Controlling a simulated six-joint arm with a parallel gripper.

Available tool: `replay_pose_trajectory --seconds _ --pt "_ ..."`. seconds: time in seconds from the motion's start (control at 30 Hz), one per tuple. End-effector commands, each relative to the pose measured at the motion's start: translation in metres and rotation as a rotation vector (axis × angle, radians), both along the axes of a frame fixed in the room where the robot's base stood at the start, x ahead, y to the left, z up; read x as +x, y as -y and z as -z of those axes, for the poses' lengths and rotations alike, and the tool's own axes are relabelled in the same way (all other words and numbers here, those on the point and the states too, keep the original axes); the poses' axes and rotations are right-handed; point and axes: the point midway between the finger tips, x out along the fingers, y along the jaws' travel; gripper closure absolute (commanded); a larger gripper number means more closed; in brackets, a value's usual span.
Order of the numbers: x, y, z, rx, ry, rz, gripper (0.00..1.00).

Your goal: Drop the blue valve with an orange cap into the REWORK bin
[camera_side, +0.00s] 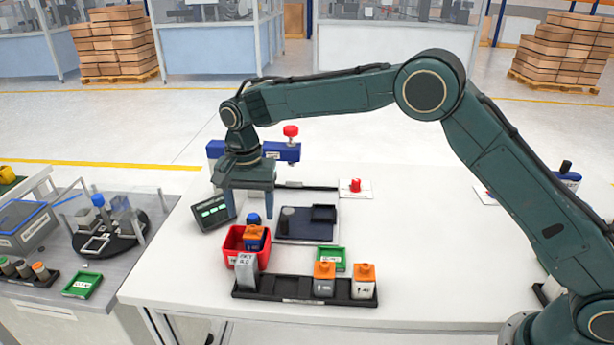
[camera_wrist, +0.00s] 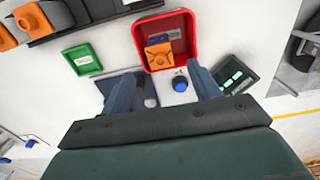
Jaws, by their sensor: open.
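The blue valve with an orange cap (camera_side: 254,238) is inside the red bin (camera_side: 232,243). In the wrist view the blue valve (camera_wrist: 158,41) lies in the red bin (camera_wrist: 187,27), its orange cap facing the camera. The bin's label is too small to read, so I cannot confirm that it says REWORK. My gripper (camera_side: 249,214) is open and empty, above and behind the bin, with its fingers pointing down. In the wrist view my gripper's (camera_wrist: 160,72) two fingers are spread wide, apart from the valve.
A black rack (camera_side: 290,291) in front of the bin holds valves with orange caps and a grey block (camera_side: 246,272). A green tray (camera_side: 331,259), a dark scale-like plate (camera_side: 300,232), a small display (camera_side: 213,211) and a blue knob (camera_side: 253,219) are nearby. The table's right is mostly clear.

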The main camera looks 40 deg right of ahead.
Motion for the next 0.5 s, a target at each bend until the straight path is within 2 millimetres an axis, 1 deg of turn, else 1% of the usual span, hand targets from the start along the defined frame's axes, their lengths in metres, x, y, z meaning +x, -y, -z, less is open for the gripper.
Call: replay_pose_trajectory --seconds 0.17,0.27,0.37,0.5 --pt "0.000 0.000 -0.003 0.001 0.001 0.000 0.39" --pt "0.000 0.000 -0.009 0.000 0.001 0.000 0.39" --pt "0.001 0.000 -0.019 0.001 0.003 0.000 0.39" --pt "0.001 0.000 -0.037 0.001 0.002 0.000 0.39"
